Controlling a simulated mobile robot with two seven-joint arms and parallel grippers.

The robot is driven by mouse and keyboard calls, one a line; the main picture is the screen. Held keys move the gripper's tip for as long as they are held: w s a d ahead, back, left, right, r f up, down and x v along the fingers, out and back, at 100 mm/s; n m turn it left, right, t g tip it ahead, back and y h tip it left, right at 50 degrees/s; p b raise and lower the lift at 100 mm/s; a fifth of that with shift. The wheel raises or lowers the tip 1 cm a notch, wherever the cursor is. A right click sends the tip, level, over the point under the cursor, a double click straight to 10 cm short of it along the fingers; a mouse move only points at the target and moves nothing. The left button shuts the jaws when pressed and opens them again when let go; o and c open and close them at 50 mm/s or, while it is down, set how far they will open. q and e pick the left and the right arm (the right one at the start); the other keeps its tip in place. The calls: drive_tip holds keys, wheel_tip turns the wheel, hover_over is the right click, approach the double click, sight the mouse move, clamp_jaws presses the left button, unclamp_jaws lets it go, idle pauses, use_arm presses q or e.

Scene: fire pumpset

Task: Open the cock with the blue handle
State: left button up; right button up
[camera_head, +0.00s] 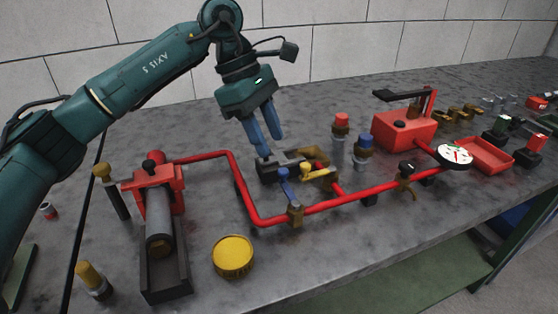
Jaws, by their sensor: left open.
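The cock with the blue handle (284,179) sits on the red pipe (325,206) near the middle of the table. Its blue handle stands up, leaning slightly left, above a brass body (295,214). My left gripper (270,147) comes down from above, behind and left of the blue handle. Its two blue fingers are apart with nothing seen between them. The fingertips are close to a dark block behind the pipe; I cannot tell if they touch it. My right gripper is not in view.
A cock with a yellow handle (318,172) is just right of the blue one. Red-capped (341,121) and blue-capped (363,146) fittings stand behind the pipe. A pressure gauge (455,156) and red pump (403,130) are at right. A yellow cap (233,256) lies in front.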

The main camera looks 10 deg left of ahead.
sight(282, 170)
use_arm(q)
drive_tip(key=x, duration=0.5)
drive_tip(key=shift+d+f, duration=0.15)
drive_tip(key=shift+f, duration=0.25)
drive_tip(key=shift+c, duration=0.2)
clamp_jaws()
